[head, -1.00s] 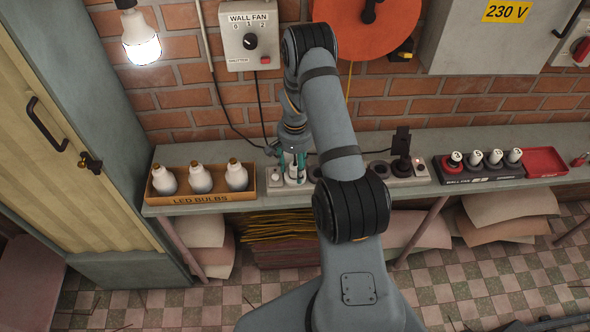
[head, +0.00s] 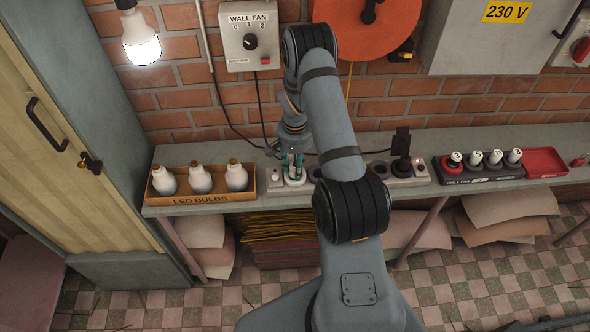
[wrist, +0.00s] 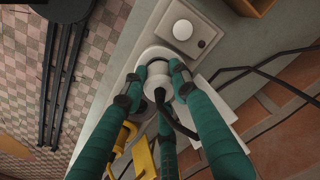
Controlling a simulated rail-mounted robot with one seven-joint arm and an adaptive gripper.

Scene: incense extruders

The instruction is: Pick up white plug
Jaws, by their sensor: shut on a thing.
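The white plug (wrist: 157,77) stands in a round white socket at the left end of the power strip (head: 275,185), and a black cord runs from it. My gripper (wrist: 159,86) has its teal fingers around the plug and is shut on it, seen in the wrist view. In the head view my gripper (head: 293,163) points down at the strip, just right of its switch end. There the fingers mostly hide the plug. A white switch button (wrist: 182,30) is beside the socket in the wrist view.
A box of LED bulbs (head: 206,197) stands close left on the bench. Right along the strip is a dark plug (head: 401,166), then a black tray (head: 478,175) with several white-topped pieces and a red tray (head: 545,162). Cables hang along the brick wall behind.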

